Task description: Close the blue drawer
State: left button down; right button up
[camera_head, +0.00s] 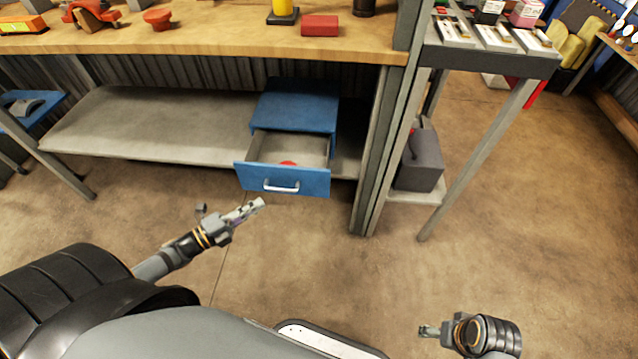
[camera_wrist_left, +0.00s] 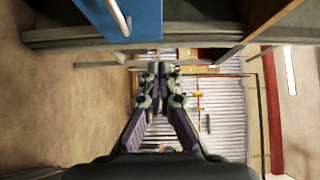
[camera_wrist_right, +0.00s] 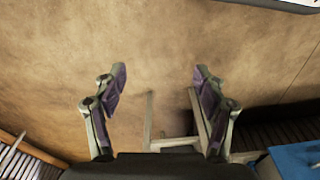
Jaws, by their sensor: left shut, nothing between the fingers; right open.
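The blue drawer (camera_head: 283,180) stands pulled out of its blue cabinet (camera_head: 296,106) on the low shelf under the workbench. A silver handle (camera_head: 281,187) is on its front, and a red item (camera_head: 287,163) shows inside. My left gripper (camera_head: 259,204) is shut and empty, just in front of and below the drawer front, apart from it in the head view. In the left wrist view the drawer front (camera_wrist_left: 143,18) and handle (camera_wrist_left: 118,16) are at the top, left of the shut fingers (camera_wrist_left: 160,70). My right gripper (camera_wrist_right: 155,80) is open and empty, far from the drawer at the lower right (camera_head: 428,331).
The wooden workbench top (camera_head: 210,42) overhangs the cabinet. Grey posts (camera_head: 375,150) stand right of the drawer. A grey side table (camera_head: 490,62) with a dark box (camera_head: 419,160) below it is further right. The floor (camera_head: 310,260) before the drawer is clear.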

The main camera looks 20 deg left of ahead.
pick_arm(q)
jog(key=b, duration=0.5)
send_near(298, 170)
jog(key=w+d, duration=0.1)
jog(key=d, duration=0.3)
jog(key=w, duration=0.1)
jog(key=w+b, duration=0.1)
jog(key=shift+w+a+f, duration=0.1)
jog(key=shift+w+a, duration=0.1)
jog(key=shift+w, duration=0.2)
jog(key=shift+w+a, duration=0.2)
jog(key=shift+w, duration=0.4)
pick_arm(e)
notch_tip(298, 170, down, 7)
jog(key=w+a+t+y, duration=0.1)
jog(key=w+a+t, duration=0.1)
jog(key=t, duration=0.1)
jog(key=shift+a+f+t, duration=0.15)
jog(key=shift+a+t, duration=0.2)
jog(key=shift+t, duration=0.05)
